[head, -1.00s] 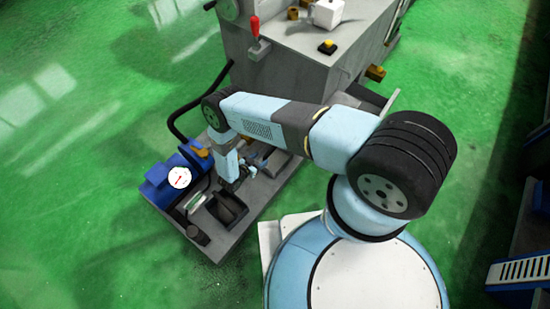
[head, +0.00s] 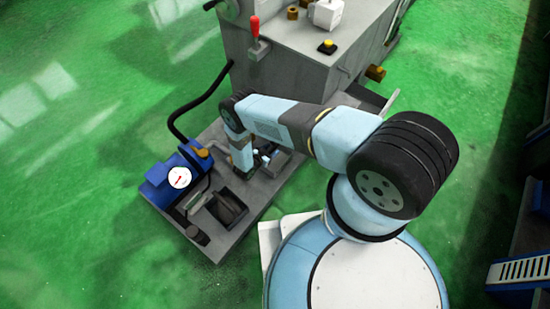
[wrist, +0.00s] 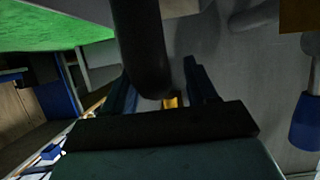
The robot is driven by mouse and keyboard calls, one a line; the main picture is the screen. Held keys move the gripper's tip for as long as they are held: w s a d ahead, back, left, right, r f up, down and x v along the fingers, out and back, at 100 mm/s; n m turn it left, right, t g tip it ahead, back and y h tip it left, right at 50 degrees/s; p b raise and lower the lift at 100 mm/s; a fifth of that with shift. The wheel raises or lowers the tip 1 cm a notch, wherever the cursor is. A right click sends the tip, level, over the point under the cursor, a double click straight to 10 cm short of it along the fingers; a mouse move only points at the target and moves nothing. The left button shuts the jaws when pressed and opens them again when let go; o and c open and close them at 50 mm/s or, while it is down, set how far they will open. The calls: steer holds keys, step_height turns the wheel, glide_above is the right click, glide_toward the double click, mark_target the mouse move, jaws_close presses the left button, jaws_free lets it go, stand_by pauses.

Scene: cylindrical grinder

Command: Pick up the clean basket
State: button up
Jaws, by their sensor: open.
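No thing can be picked out with certainty as the clean basket. A dark open-topped box (head: 226,207) stands on the grey base plate, with something dark inside it. My gripper (head: 245,170) points down over the plate, just behind and to the right of this box and apart from it. In the wrist view my gripper (wrist: 163,92) has its two dark fingers spread apart. A small yellow piece (wrist: 170,101) shows between them, and a thick dark rounded bar hides part of the view. Whether the fingers touch anything cannot be told.
A blue pump unit (head: 165,182) with a white gauge (head: 179,178) stands left of the box, with a black hose (head: 180,113) rising behind it. The grey grinder body (head: 290,75) stands behind. Green floor at left is clear.

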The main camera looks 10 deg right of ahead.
jaws_close()
stand_by(0.4)
